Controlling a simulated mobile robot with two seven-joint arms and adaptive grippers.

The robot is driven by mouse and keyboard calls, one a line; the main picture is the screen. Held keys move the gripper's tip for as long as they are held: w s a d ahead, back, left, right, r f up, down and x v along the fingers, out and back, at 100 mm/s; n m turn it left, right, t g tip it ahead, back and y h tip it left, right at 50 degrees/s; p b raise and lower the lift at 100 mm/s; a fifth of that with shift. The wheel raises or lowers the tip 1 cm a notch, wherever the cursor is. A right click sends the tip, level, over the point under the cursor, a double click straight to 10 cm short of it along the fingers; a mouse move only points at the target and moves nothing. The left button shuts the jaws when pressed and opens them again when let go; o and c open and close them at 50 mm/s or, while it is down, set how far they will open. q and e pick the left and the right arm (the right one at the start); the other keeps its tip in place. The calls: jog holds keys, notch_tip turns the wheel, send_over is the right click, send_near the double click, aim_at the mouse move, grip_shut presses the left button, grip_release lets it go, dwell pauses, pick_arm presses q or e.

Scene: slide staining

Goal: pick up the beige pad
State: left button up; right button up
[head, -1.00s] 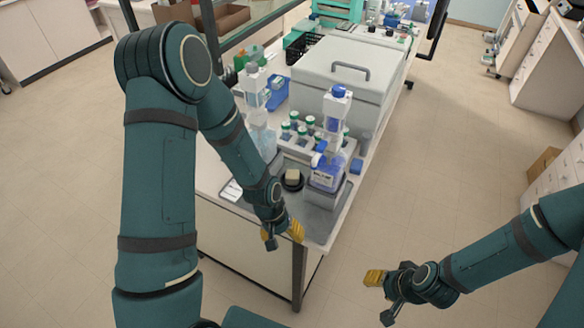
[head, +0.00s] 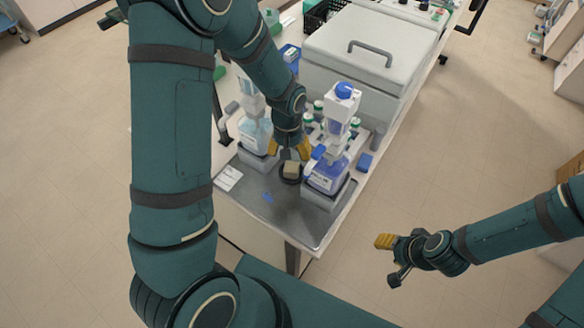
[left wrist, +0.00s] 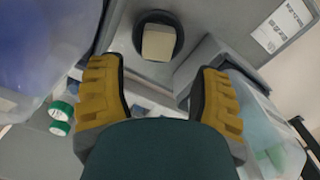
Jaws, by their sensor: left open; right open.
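The beige pad (head: 291,169) sits in a small round black dish (head: 290,179) on the grey tray at the bench end. In the left wrist view the pad (left wrist: 158,43) lies ahead of the fingertips, roughly centred between them, inside the dark dish (left wrist: 178,42). My left gripper (head: 290,150) is open and empty, just behind the dish in the head view; its yellow fingers (left wrist: 160,90) are apart in the left wrist view, with a gap to the pad. My right gripper (head: 389,258) is open and empty, out over the floor beside the bench.
A blue-capped bottle (head: 329,170) in a grey holder stands close to the right of the dish. Another bottle (head: 256,134) stands to its left. Green-capped vials and a large grey lidded box (head: 372,55) are behind. The tray's front (head: 290,222) is clear.

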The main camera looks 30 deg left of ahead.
aim_at(291, 169)
pick_arm(q)
notch_tip(291, 169, down, 3)
jog(key=shift+w+r, duration=0.1)
jog(key=shift+w, duration=0.05)
jog(key=shift+d+f, duration=0.1)
jog(key=shift+f, duration=0.25)
jog(key=f, duration=0.5)
jog(key=shift+s+d, duration=0.15)
jog(key=shift+s, duration=0.2)
jog(key=c, duration=0.7)
jog(key=shift+r, duration=0.2)
jog(key=shift+c, duration=0.2)
notch_tip(291, 169, up, 18)
jog(key=p, duration=0.1)
jog(key=shift+f, duration=0.15)
